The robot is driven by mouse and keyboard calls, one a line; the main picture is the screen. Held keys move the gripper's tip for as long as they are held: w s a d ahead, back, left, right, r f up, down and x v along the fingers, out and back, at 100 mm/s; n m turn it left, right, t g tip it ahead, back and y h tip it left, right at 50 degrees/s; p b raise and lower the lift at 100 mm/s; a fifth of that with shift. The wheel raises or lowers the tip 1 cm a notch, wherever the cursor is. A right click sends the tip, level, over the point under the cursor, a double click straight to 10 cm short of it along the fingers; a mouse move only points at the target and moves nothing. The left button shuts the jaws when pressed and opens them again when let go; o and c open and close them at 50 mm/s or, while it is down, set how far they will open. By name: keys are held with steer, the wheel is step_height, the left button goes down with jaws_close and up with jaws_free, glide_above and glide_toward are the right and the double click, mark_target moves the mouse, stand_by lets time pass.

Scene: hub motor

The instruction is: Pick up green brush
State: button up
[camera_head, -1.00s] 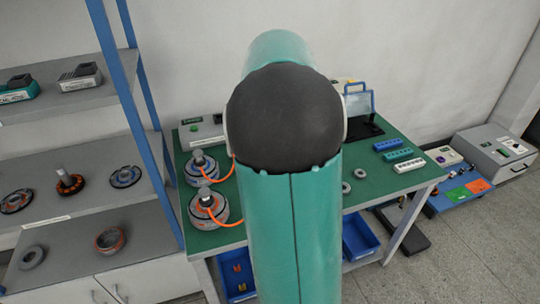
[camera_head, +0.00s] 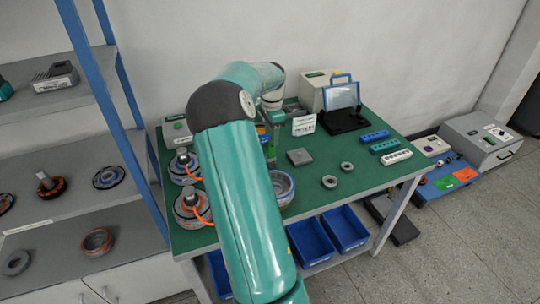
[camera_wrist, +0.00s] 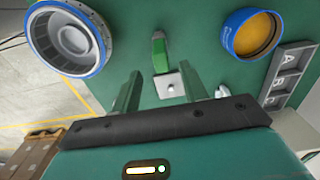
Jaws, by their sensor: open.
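The green brush (camera_wrist: 160,54) shows in the wrist view on the green table top, just beyond my fingertips and roughly in line with the gap between them. A small light metal piece (camera_wrist: 169,85) is at its near end; I cannot tell whether it belongs to the brush. My gripper (camera_wrist: 160,72) is open, with one finger on each side of this line and nothing held. In the head view my arm reaches over the table, and the brush is not clearly made out beside my gripper.
A round grey motor part (camera_wrist: 70,38) lies left of the brush, and a blue-rimmed round container (camera_wrist: 252,34) lies right. The green workbench (camera_head: 305,185) also holds a grey square block (camera_head: 300,157), two small rings and a black stand (camera_head: 343,120). Shelves stand at left.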

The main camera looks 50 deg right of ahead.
mark_target(271, 147)
step_height(271, 147, down, 7)
steer(key=shift+w+r, duration=0.1)
steer(key=shift+r, duration=0.05)
steer(key=shift+a, duration=0.1)
steer(key=shift+c, duration=0.4)
jaws_close()
